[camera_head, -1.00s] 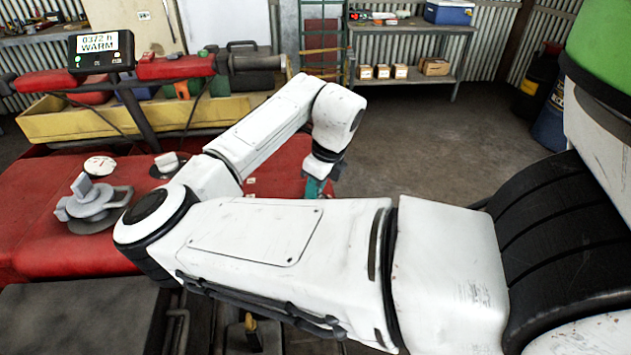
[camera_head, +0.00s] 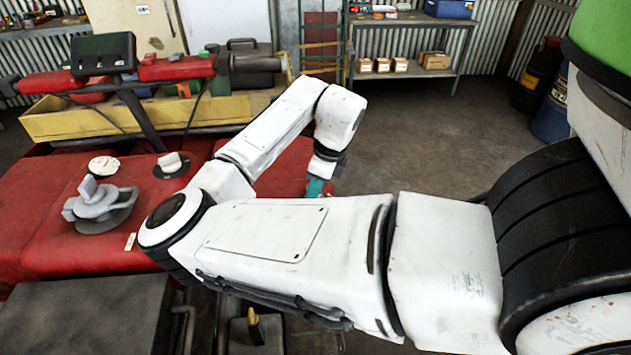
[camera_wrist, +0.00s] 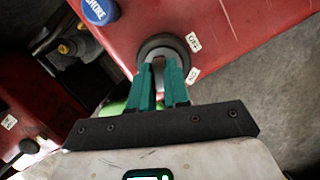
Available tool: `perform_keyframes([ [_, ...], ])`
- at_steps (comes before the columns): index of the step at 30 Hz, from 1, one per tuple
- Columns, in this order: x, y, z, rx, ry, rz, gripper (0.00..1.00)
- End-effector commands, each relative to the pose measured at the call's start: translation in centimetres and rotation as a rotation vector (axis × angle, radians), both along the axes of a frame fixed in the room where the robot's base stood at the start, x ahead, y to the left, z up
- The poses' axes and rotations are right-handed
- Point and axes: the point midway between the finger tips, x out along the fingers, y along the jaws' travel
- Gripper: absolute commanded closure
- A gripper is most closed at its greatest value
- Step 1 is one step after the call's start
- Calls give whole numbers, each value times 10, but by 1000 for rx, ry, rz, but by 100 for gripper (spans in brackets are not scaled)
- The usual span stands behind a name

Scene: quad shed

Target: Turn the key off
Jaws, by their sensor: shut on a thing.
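In the wrist view, my gripper (camera_wrist: 160,80) has its two teal fingers closed on the grey key (camera_wrist: 158,66). The key stands in a dark round switch (camera_wrist: 150,48) on the side of the red body. A white label reading OFF (camera_wrist: 194,42) sits beside the switch, with a second small label (camera_wrist: 193,76) below it, hard to read. In the head view, only the teal upper part of my gripper (camera_head: 316,187) shows; the fingertips and key are hidden behind my arm. The display (camera_head: 103,53) on the handlebar is dark.
The red quad (camera_head: 60,240) has a grey cap (camera_head: 98,208), a gauge (camera_head: 103,166) and a knob (camera_head: 171,163) on top. A yellow tray (camera_head: 60,122) lies behind the handlebar. Shelves (camera_head: 415,20) and drums (camera_head: 552,115) stand at the back. The floor between is open.

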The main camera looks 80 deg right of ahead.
Motion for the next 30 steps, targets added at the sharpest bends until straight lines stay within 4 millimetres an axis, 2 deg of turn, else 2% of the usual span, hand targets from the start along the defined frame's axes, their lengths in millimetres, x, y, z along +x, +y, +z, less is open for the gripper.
perform_keyframes([
  [13, 0, 0, 1, 3, 0, 187, 100],
  [30, 0, 0, 2, 3, 2, 263, 100],
])
